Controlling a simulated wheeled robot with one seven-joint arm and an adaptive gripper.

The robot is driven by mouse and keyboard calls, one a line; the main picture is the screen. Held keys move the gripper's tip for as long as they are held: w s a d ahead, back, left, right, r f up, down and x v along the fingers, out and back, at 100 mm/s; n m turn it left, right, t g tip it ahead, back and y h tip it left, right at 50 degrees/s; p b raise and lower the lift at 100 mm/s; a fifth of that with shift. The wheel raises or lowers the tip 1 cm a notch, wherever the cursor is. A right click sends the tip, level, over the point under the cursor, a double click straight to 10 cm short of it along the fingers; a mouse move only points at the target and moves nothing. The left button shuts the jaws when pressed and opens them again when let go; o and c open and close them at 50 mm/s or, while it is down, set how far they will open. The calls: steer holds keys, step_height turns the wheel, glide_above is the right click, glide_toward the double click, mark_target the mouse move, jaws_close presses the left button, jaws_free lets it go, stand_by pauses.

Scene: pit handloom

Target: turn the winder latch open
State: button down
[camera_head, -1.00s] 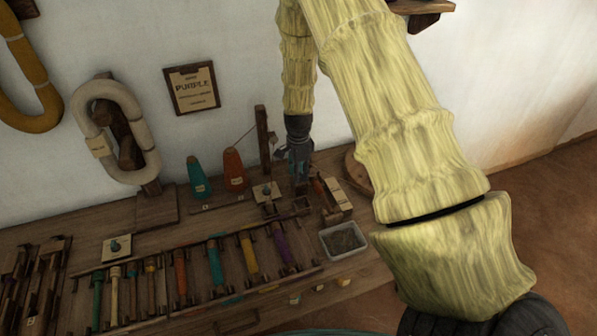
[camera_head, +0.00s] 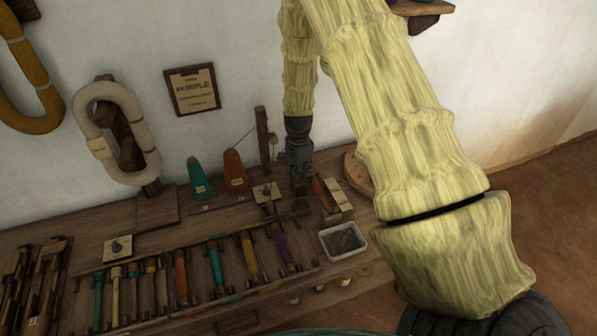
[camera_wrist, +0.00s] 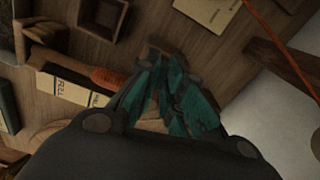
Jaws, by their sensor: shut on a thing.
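My gripper (camera_head: 299,176) points down at the back of the wooden bench, right of a wooden post. In the wrist view its teal fingers (camera_wrist: 172,100) are drawn close together on a small dark brown piece (camera_wrist: 153,54), which I take to be the winder latch. Most of that piece is hidden between and behind the fingers, so its angle cannot be told. In the head view the latch is hidden by the gripper.
The post (camera_head: 264,140) stands close left of my gripper, with a thread to the orange cone (camera_head: 235,170). A card box (camera_head: 335,196) stands close right. A grey tray (camera_head: 343,241) and rows of coloured bobbins (camera_head: 215,266) lie in front.

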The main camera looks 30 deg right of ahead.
steer(key=n+p, duration=0.1)
steer(key=n, duration=0.3)
steer(key=n+p, duration=0.1)
steer(key=n, duration=0.6)
steer(key=shift+n, duration=0.4)
steer(key=shift+n+p, duration=0.45)
steer(key=shift+n, duration=1.45)
steer(key=c, duration=1.5)
jaws_free()
steer(key=shift+c, duration=0.2)
steer(key=shift+r, duration=0.1)
step_height(320, 180, up, 12)
